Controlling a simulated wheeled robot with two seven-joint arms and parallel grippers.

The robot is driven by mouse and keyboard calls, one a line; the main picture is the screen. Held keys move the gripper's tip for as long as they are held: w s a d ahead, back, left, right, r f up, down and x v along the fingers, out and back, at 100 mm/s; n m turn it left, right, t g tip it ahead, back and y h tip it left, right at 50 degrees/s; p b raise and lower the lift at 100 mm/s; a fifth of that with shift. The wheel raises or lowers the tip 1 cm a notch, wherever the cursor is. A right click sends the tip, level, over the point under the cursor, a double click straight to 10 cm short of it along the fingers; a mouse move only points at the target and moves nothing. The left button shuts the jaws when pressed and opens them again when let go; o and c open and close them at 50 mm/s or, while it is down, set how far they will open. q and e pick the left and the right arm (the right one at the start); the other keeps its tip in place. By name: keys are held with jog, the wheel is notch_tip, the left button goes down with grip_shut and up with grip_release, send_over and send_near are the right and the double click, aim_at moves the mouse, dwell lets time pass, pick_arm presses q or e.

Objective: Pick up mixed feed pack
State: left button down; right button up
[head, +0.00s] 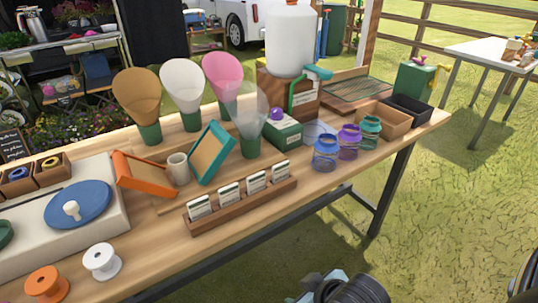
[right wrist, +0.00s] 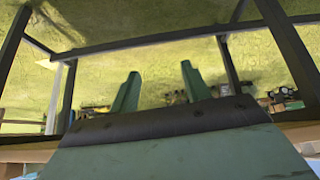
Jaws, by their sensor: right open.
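Several small upright packs (head: 228,194) with pale fronts and dark tops stand in a wooden rack (head: 240,207) at the table's front edge. Their print is too small to read, so I cannot tell which, if any, is the mixed feed pack. My right gripper (head: 335,284) is at the bottom of the head view, in front of the table and apart from the rack. In the right wrist view its two green fingers (right wrist: 160,88) are spread with nothing between them. My left gripper is not in view.
The wooden table (head: 330,185) also holds an orange frame (head: 143,174), a teal frame (head: 212,152), colored cones, glass jars (head: 348,141), a white dispenser (head: 290,38) and spools (head: 101,261). A dark table leg (head: 390,190) stands at the right. Grass lies open in front.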

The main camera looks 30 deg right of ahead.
jog(key=w+d+r+t+p, duration=0.2)
jog(key=w+r+p, duration=0.2)
jog(key=r+p, duration=0.4)
jog(key=m+t+p, duration=0.1)
jog(key=t+p, duration=0.4)
jog(key=p, duration=0.8)
send_near(282, 167)
jog(key=x, duration=0.3)
jog(key=b+x, duration=0.1)
jog(key=x, duration=0.1)
jog(key=shift+w+d+r, duration=0.15)
jog(key=shift+w+r, duration=0.1)
jog(key=shift+w, duration=0.05)
jog(key=shift+f+b+x, duration=0.15)
jog(key=shift+x, duration=1.15)
jog(key=shift+f+b+x, duration=0.15)
jog(key=shift+x, duration=1.1)
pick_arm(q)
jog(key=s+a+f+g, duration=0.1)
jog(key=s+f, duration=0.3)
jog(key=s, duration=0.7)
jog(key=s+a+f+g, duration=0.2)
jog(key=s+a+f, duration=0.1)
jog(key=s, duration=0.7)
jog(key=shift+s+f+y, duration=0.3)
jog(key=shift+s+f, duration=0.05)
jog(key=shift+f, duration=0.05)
pick_arm(e)
jog(key=shift+s, duration=0.1)
jog(key=shift+c, duration=0.5)
